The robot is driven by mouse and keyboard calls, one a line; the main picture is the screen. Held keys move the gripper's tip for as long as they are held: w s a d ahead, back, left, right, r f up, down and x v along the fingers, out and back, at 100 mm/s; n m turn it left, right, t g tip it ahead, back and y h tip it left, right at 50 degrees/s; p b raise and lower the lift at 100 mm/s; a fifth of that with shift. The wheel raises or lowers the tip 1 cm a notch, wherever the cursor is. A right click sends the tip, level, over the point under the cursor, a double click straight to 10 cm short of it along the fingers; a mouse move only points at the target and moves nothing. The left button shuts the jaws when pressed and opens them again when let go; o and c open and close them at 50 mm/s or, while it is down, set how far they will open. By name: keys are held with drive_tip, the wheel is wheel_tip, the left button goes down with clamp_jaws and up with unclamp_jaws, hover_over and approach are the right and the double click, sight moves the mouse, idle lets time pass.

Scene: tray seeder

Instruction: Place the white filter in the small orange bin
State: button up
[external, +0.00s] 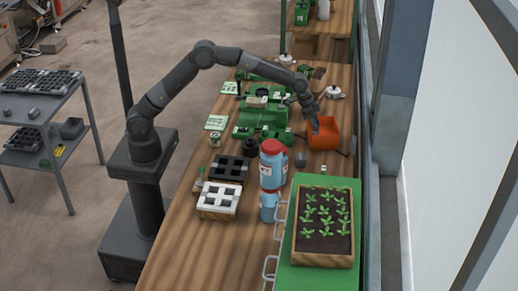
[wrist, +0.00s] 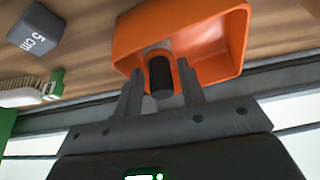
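The small orange bin (external: 323,138) stands at the far right side of the wooden table. My gripper (external: 314,124) is at the bin's left part, pointing down. In the wrist view the bin (wrist: 222,20) opens just beyond my fingertips (wrist: 160,68). The fingers stand apart, with a black ribbed cylinder (wrist: 161,80) with a pale end showing between them. Gaps show on both sides of it. I cannot tell whether this cylinder is part of the white filter, or whether it rests in the bin. A white round piece with a dark knob (external: 333,92) lies behind the bin.
A grey "5 cm" block (wrist: 36,28) and a white brush (wrist: 25,92) lie near the bin. A green seeder (external: 262,122) stands left of it. Blue bottles with red caps (external: 272,165) and a seedling tray (external: 323,262) stand nearer the camera. A window wall borders the right.

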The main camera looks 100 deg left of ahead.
drive_tip(key=shift+o, duration=0.5)
drive_tip(key=shift+r, duration=0.1)
drive_tip(key=shift+r, duration=0.3)
drive_tip(key=v, duration=1.1)
drive_tip(key=shift+s+r, duration=0.2)
drive_tip(key=shift+r, duration=0.1)
drive_tip(key=s+d+r, duration=0.3)
drive_tip(key=s, duration=0.5)
drive_tip(key=s+d+r, duration=0.3)
drive_tip(key=s+d, duration=0.1)
drive_tip(key=s, duration=0.3)
drive_tip(key=s+d+r, duration=0.3)
drive_tip(key=s, duration=0.5)
drive_tip(key=s+d+f, duration=0.2)
drive_tip(key=s+f, duration=0.1)
drive_tip(key=s, duration=0.8)
drive_tip(key=s+d+f+t, duration=0.1)
drive_tip(key=s+d+f, duration=0.1)
drive_tip(key=s, duration=0.9)
drive_tip(key=shift+s+f, duration=0.35)
drive_tip(key=shift+f, duration=0.3)
